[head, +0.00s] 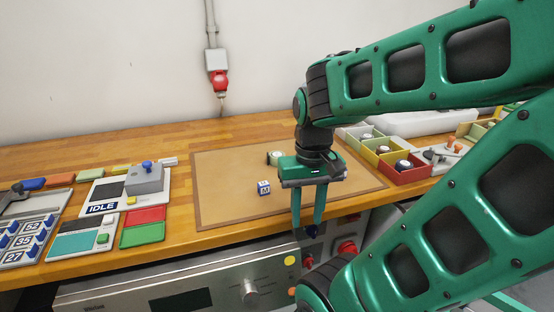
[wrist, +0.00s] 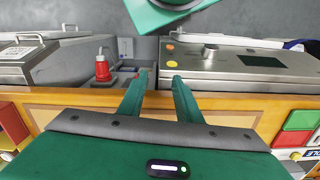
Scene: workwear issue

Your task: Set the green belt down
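A small round pale and greenish roll (head: 274,157), which looks like the rolled green belt, rests on the brown mat (head: 225,205) towards its back. My gripper (head: 307,228) is in front of it and partly overlaps its right side in the head view. The two green fingers point down, apart, past the table's front edge. In the wrist view my gripper (wrist: 160,76) shows a clear gap between the fingers with nothing held. The belt does not show in the wrist view.
A cube marked M (head: 264,188) sits on the mat, left of my gripper. A red bin (head: 410,178) and others holding round items stand right. A panel reading IDLE (head: 102,209) and coloured pads stand left. A steel-fronted unit (head: 215,284) is below the table edge.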

